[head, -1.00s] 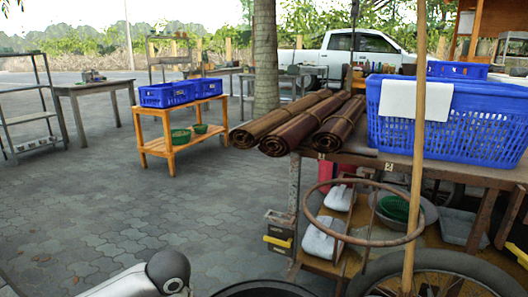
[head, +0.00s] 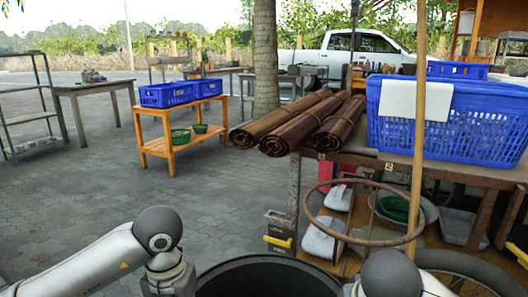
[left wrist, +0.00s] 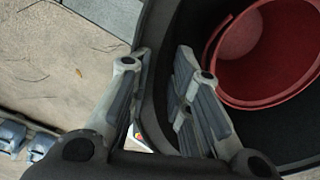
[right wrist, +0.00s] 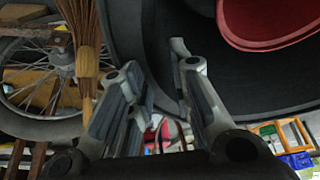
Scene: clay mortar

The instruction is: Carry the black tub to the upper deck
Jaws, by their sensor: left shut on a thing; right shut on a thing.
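The black tub (head: 268,282) shows at the bottom edge of the head view, just in front of the cart; only its upper part is visible. My left gripper (left wrist: 158,62) is shut on the tub's rim at its left side. My right gripper (right wrist: 157,60) is shut on the rim at its right side. A red round thing (left wrist: 262,55) lies inside the tub and also shows in the right wrist view (right wrist: 268,22). The upper deck (head: 462,168) of the wooden cart carries a blue crate (head: 450,125) and rolled brown mats (head: 300,120).
A wooden pole (head: 418,130) and a round hoop (head: 318,225) stand at the cart's near side. The lower deck holds dustpans (head: 323,238) and bowls (head: 402,212). A wheel (right wrist: 30,75) is near my right gripper. Open paving (head: 90,190) lies to the left.

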